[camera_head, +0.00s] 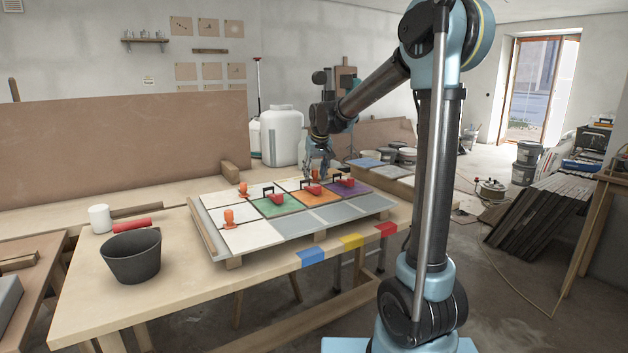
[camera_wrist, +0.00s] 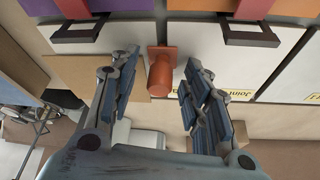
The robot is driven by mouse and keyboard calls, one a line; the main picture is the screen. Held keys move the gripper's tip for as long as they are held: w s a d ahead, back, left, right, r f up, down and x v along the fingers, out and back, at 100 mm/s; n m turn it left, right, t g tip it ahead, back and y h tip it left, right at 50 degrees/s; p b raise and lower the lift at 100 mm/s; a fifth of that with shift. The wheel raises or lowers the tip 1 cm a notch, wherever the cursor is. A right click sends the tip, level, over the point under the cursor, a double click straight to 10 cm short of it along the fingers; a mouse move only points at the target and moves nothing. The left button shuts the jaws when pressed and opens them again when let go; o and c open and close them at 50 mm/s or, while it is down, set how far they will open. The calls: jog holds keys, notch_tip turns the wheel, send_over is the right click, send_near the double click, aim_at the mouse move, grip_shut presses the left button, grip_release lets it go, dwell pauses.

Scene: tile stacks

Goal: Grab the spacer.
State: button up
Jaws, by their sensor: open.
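An orange-red spacer (camera_wrist: 160,72), with a square flat base and a rounded knob, stands at the joint between two white tiles in the wrist view. My gripper (camera_wrist: 164,78) is open, with one finger on each side of the knob and a gap on both sides. In the head view my gripper (camera_head: 318,170) hangs over the back edge of the tile layout, and the spacer there is hard to make out. Two other orange spacers, a back one (camera_head: 243,188) and a front one (camera_head: 229,215), stand at the left tiles.
Green (camera_head: 278,205), orange (camera_head: 308,196) and purple (camera_head: 348,187) tiles carry dark handles with red parts. Two dark handles, left (camera_wrist: 80,32) and right (camera_wrist: 250,38), reach close to the spacer.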

jog(key=c, duration=0.8)
jog(key=shift+c, duration=0.2)
